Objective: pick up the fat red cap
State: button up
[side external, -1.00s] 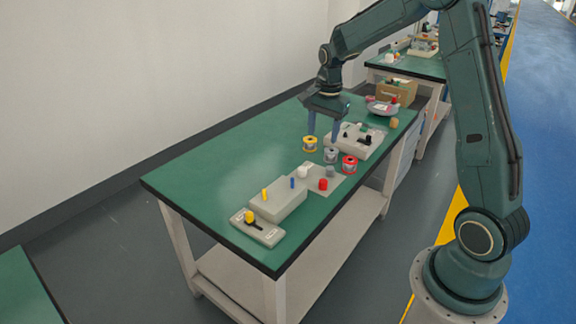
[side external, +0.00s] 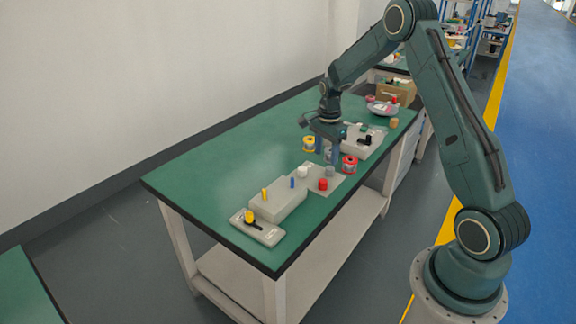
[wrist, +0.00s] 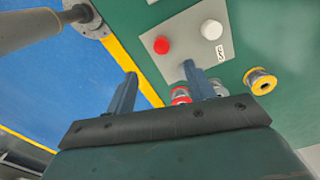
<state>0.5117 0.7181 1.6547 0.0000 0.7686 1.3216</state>
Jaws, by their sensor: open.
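The fat red cap (side external: 323,184) stands on a light grey plate (side external: 335,180) near the table's right edge. My gripper (side external: 329,160) is open and empty, above the table behind the plate.
A yellow spool (side external: 309,144) and a red spool (side external: 349,165) stand near my gripper; a third spool is partly hidden behind its fingers. A grey block with thin yellow and blue pegs (side external: 278,199) lies in front. The table's left part is clear.

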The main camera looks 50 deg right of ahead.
send_over(323, 181)
jog(key=shift+s+f, duration=0.15)
jog(key=shift+f, duration=3)
jog(key=shift+f, duration=2.6)
jog(key=c, duration=1)
jog(key=shift+c, duration=0.2)
jog(key=shift+r, duration=0.15)
notch_tip(323, 181, up, 20)
